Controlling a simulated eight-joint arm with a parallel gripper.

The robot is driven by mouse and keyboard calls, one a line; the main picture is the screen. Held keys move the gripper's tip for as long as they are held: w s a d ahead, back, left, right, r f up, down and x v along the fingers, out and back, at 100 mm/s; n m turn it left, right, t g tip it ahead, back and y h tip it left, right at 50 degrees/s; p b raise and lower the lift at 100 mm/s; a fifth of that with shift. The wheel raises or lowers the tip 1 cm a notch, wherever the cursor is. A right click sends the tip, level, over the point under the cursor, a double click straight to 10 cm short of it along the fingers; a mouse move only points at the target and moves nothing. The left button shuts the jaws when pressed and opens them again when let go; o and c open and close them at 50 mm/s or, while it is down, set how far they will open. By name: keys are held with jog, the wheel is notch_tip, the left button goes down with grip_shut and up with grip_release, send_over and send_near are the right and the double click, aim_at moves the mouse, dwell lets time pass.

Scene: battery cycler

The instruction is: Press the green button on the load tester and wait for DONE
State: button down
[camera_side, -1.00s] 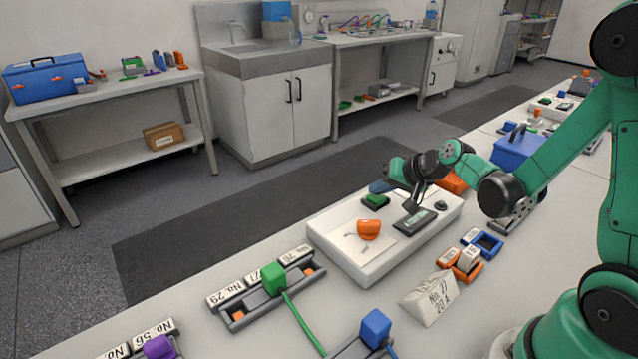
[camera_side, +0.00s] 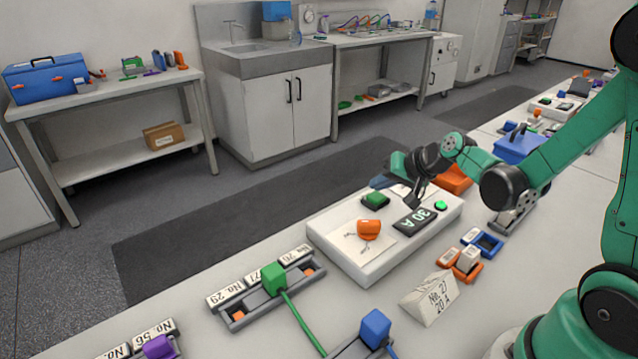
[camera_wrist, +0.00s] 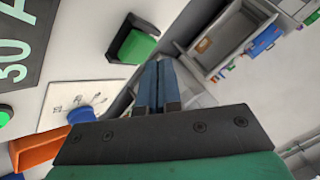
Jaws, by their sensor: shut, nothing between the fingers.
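The load tester (camera_side: 385,262) is a white box on the bench. Its display (camera_side: 415,221) is lit and reads 30 A. The same display (camera_wrist: 20,45) shows in the wrist view. The round green button (camera_side: 440,206) glows bright green right of the display. It is cut off at the left edge of the wrist view (camera_wrist: 4,115). My gripper (camera_side: 378,182) is shut and empty, above the far side of the tester, apart from the button. Its blue-grey fingers (camera_wrist: 157,70) are together in the wrist view.
A green block (camera_side: 375,198) on a dark base and an orange part (camera_side: 368,228) are on the tester. An orange bin (camera_side: 454,179) and a blue box (camera_side: 520,147) stand beyond it. A label stand (camera_side: 432,297) and small trays are in front.

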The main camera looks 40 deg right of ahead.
aim_at(380, 198)
jog(key=shift+r, duration=0.2)
jog(key=shift+r, duration=2.45)
jog(key=shift+a, duration=0.1)
jog(key=s+a+r+n+g+h, duration=0.1)
jog(key=s+a+n+g, duration=0.1)
jog(key=s+a+n, duration=0.5)
jog(key=shift+s+a+r+n, duration=0.4)
jog(key=shift+s+a, duration=0.7)
jog(key=shift+s, duration=0.2)
dwell(2.2)
